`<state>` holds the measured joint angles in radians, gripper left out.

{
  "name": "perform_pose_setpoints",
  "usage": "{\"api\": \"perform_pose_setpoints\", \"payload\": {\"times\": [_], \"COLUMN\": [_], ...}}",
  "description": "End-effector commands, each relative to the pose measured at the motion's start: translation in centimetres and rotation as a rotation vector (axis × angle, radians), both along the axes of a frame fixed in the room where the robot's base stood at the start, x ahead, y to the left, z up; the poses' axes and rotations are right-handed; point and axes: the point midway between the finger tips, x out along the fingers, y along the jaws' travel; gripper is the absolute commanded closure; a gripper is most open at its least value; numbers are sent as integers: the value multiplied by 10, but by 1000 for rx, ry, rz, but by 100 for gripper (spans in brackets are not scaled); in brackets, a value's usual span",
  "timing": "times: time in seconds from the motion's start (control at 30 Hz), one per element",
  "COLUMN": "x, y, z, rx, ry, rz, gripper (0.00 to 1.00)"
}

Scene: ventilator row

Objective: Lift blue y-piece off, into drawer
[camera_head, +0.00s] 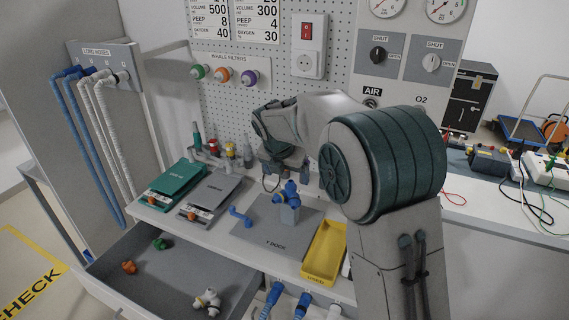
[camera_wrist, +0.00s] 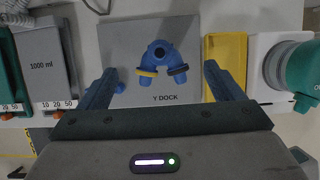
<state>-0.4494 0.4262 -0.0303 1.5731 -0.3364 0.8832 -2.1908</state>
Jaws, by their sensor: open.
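The blue y-piece (camera_head: 289,193) sits upright on a small grey post on the grey Y DOCK plate (camera_head: 262,240). In the wrist view the y-piece (camera_wrist: 160,58) shows from above, with a yellow ring and a dark ring on its two legs. My gripper (camera_wrist: 158,82) is open, its fingers on either side of the y-piece and apart from it. In the head view my gripper (camera_head: 285,175) is partly hidden by my arm, above and behind the dock. The drawer (camera_head: 190,262) is pulled open at the lower left, holding orange, green and whitish pieces.
A yellow tray (camera_head: 324,254) stands right of the dock. A blue elbow (camera_head: 240,217) lies at the dock's left edge. Green (camera_head: 170,183) and grey (camera_head: 212,196) devices stand further left. Blue connectors (camera_head: 303,305) hang below the counter's front. The drawer's middle is mostly clear.

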Motion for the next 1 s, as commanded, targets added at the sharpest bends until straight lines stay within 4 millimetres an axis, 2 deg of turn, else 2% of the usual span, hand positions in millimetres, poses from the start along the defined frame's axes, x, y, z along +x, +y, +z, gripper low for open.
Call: {"api": "perform_pose_setpoints", "payload": {"times": [0.2, 0.43, 0.6, 0.9, 1.0], "x": [15, 28, 32, 32, 32], "y": [-6, -11, -12, -12, -12], "z": [-41, -72, -81, -83, -83], "rx": [-2, -1, 1, 2, 2], "ry": [4, 1, 0, -1, -1], "rz": [-1, 0, -2, -1, -1], "gripper": [13, 13, 13, 13, 41]}}
